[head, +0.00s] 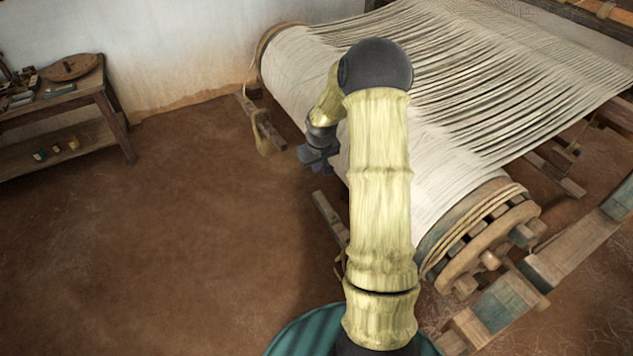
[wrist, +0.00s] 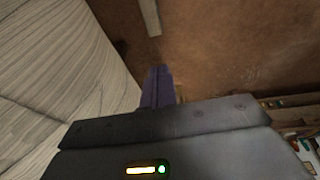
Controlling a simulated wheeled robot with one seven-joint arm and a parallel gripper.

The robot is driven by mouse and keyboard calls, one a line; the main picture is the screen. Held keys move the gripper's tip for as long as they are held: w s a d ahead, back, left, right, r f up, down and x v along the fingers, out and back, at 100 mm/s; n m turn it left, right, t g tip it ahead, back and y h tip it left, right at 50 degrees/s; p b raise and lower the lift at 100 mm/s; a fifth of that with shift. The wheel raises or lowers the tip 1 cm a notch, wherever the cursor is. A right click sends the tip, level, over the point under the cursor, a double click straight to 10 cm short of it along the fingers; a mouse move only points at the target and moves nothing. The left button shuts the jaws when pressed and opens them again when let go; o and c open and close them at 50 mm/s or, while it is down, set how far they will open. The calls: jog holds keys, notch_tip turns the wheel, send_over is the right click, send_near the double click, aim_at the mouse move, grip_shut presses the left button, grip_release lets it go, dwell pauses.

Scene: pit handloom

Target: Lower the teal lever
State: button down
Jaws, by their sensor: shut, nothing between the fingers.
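No part stands out clearly as a teal lever. Teal paint shows on a wooden beam (head: 497,304) in front of the roller's end in the head view, and on a piece (head: 620,200) at the right edge. I cannot tell whether either is the lever. My gripper (head: 318,160) points down beside the left side of the loom's warp roller (head: 300,75), well away from these teal parts. In the wrist view its fingers (wrist: 158,86) are together and empty, above bare floor.
White warp threads (head: 480,70) stretch from the roller to the back right. The roller's pegged end wheel (head: 490,247) sticks out at right. A wooden side table (head: 105,95) with small items stands far left. The earthen floor (head: 190,220) between is clear.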

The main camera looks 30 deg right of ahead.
jog(key=x, duration=0.4)
jog(key=p+x, duration=0.1)
jog(key=x, duration=0.4)
jog(key=s+x, duration=0.1)
jog(key=x, duration=0.3)
jog(key=shift+d+f, duration=0.2)
jog(key=shift+f, duration=0.25)
jog(key=shift+s, duration=0.1)
notch_tip(320, 180, down, 10)
jog(key=w+g+b, duration=0.1)
jog(key=w+b, duration=0.1)
jog(key=b, duration=0.3)
jog(key=w+d+r+p+v, duration=0.1)
jog(key=w+p+v, duration=0.15)
jog(key=v, duration=1.25)
send_over(316, 192)
jog(key=a, duration=0.2)
jog(key=shift+w+f+b, duration=0.3)
jog(key=shift+f, duration=0.1)
jog(key=shift+r, duration=0.1)
